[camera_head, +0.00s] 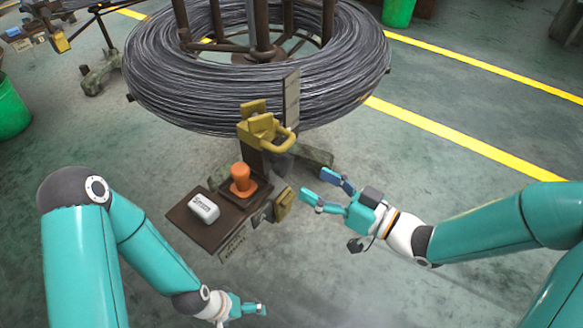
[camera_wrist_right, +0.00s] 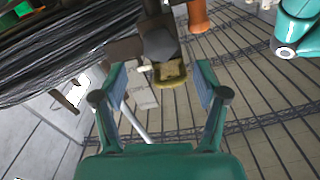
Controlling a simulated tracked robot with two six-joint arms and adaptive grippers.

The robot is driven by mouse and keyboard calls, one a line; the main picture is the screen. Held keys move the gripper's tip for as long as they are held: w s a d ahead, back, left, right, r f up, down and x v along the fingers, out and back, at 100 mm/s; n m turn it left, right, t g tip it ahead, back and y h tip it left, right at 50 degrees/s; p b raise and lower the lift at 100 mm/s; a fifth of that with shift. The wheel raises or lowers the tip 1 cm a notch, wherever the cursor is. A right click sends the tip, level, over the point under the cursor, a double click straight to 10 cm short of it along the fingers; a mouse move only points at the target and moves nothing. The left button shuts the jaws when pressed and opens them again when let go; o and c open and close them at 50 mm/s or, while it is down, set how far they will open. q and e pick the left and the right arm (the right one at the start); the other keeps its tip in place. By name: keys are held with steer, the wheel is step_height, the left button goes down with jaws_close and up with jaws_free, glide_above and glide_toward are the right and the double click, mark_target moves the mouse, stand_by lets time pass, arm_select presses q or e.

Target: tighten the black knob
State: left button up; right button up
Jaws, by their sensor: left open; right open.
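A dark, faceted knob-like part (camera_wrist_right: 158,43), likely the black knob, shows at the top middle of the right wrist view, beyond my fingertips. In the head view, a dark rounded part (camera_head: 282,163) sits below the yellow clamp (camera_head: 262,130) and is partly hidden; I cannot tell for sure that it is the same part. My right gripper (camera_head: 314,184) is open and empty, just right of the stand and apart from it. Its two fingers frame the space in the right wrist view (camera_wrist_right: 160,85). My left gripper (camera_head: 261,308) is open and low, near the bottom edge.
A brown tray (camera_head: 190,228) holds a white object (camera_head: 204,208) and an orange knob-like piece (camera_head: 242,179). A yellow block (camera_head: 285,204) hangs at its right side. A big wire coil (camera_head: 180,90) stands behind. Floor on the right is clear.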

mark_target(288, 168)
steer(key=b+x, duration=0.1)
steer(key=x, duration=0.7)
steer(key=shift+w+a, duration=0.15)
steer(key=shift+a, duration=0.05)
